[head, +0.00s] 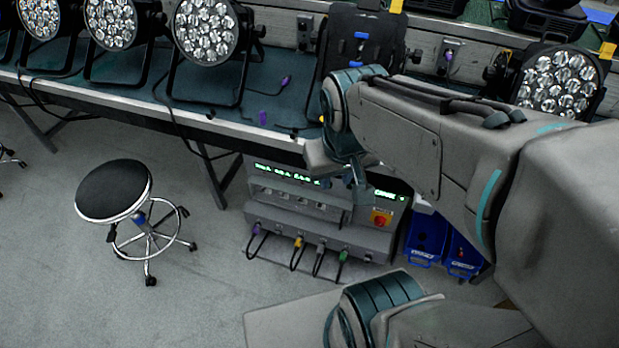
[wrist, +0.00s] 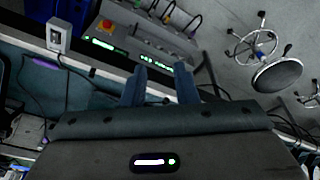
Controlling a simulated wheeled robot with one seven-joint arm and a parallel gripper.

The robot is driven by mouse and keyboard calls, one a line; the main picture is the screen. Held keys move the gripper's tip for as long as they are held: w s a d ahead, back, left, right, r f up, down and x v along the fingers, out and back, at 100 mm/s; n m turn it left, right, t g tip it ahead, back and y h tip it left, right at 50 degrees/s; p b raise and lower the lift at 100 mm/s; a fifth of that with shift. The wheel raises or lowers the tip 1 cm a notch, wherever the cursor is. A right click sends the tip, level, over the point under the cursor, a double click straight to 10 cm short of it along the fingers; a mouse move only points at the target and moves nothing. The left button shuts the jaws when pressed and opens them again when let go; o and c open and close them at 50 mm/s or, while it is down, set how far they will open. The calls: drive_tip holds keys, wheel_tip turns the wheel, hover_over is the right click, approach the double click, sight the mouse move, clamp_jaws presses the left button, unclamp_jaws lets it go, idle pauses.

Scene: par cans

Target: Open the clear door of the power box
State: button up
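The power box (head: 315,238) is a grey case on the floor under the table edge. It has green displays along its top, a red knob on a yellow plate (head: 381,217) at the right, and several coloured plugs along its lower front. I cannot clearly make out its clear door or how far it stands open. My gripper (head: 357,185) is in front of the box's upper part in the head view and hides some of it. In the wrist view, the two fingers of my gripper (wrist: 159,80) are apart with nothing between them, and the box (wrist: 150,38) lies beyond them.
The long table (head: 245,130) with several par cans (head: 207,30) runs above and behind the box. A black round stool (head: 113,190) stands on the left. Blue bins (head: 427,238) stand right of the box. The floor between stool and box is clear.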

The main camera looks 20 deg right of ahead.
sight(341, 224)
drive_tip(key=w+d+f+n+g+h+b, duration=0.2)
drive_tip(key=w+d+f+n+h+b, duration=0.3)
drive_tip(key=f, duration=0.6)
drive_tip(key=w+d+f+n+g+h+b, duration=0.15)
drive_tip(key=f+h+b, duration=0.35)
drive_tip(key=f, duration=0.6)
drive_tip(key=w+d+f+n+g+h+b, duration=0.25)
drive_tip(key=f+b, duration=0.45)
drive_tip(key=f, duration=0.5)
drive_tip(key=w+a+f+n+t+b, duration=0.15)
drive_tip(key=f+n+t+b, duration=0.35)
drive_tip(key=f, duration=0.6)
drive_tip(key=w+f+n+t+b, duration=0.35)
drive_tip(key=f+n+t, duration=0.3)
drive_tip(key=f, duration=0.55)
drive_tip(key=w+a+f+n+t+b, duration=0.1)
drive_tip(key=w+f+n+t+b, duration=0.1)
drive_tip(key=f+n+t+b, duration=0.65)
drive_tip(key=w+d+g, duration=0.1)
drive_tip(key=w+d, duration=0.2)
drive_tip(key=w+d+f+m+g, duration=0.1)
drive_tip(key=w+d, duration=0.2)
drive_tip(key=w+d+f+m+g, duration=0.1)
drive_tip(key=w+d, duration=0.2)
drive_tip(key=shift+d+f+g+p, duration=0.1)
drive_tip(key=shift+f+g+p, duration=0.1)
drive_tip(key=shift+g+p, duration=0.2)
clamp_jaws()
